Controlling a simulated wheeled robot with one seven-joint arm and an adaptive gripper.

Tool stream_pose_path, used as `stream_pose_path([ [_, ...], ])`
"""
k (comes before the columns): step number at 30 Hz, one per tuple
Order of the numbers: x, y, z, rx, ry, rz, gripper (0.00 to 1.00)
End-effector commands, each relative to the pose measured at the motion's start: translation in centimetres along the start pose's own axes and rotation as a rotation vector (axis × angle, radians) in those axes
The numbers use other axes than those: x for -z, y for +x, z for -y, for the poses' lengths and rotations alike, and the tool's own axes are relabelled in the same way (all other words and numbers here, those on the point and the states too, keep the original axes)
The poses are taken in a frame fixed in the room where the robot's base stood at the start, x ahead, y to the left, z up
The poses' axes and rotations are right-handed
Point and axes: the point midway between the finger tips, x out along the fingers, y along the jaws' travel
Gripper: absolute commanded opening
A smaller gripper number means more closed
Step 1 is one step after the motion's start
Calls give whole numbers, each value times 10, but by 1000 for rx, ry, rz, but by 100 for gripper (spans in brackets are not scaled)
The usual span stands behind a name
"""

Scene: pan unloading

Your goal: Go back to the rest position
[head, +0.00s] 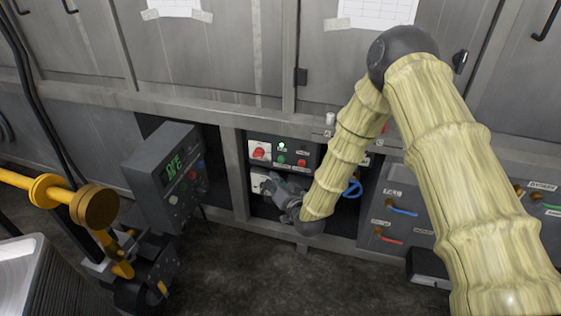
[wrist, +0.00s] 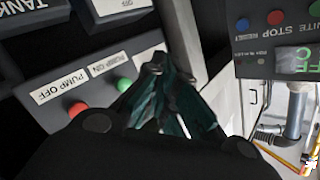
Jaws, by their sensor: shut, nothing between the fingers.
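My gripper (head: 268,184) is low in the head view, in front of the lower control panel in the open bay of the metal cabinet. In the wrist view my gripper (wrist: 154,70) has its fingers together and nothing between them. The fingertips are close to the pump panel (wrist: 45,77), beside the green button (wrist: 125,84) and red button (wrist: 78,109) labelled PUMP ON and PUMP OFF. I cannot tell whether they touch the panel. My arm, in a pale ribbed sleeve, reaches down from the right and hides part of the bay.
A grey control box (head: 165,178) with a green display stands left of my gripper. A yellow pipe fitting (head: 95,205) is at the far left. The cabinet frame (head: 235,175) edges the bay. Dark floor (head: 240,275) is clear in front.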

Motion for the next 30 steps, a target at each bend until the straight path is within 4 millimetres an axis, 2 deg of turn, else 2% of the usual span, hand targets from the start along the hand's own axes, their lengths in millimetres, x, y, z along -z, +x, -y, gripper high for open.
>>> stream_pose_path([
  [14,0,0,0,-1,0,1,0],
  [17,-7,-6,-6,-18,-4,19,0],
  [20,-27,-23,-23,-67,-16,72,0],
  [23,-58,-54,-50,-146,-35,162,0],
  [26,-91,-93,-77,-233,-56,267,0],
  [30,-133,-155,-110,-347,-82,421,0],
])
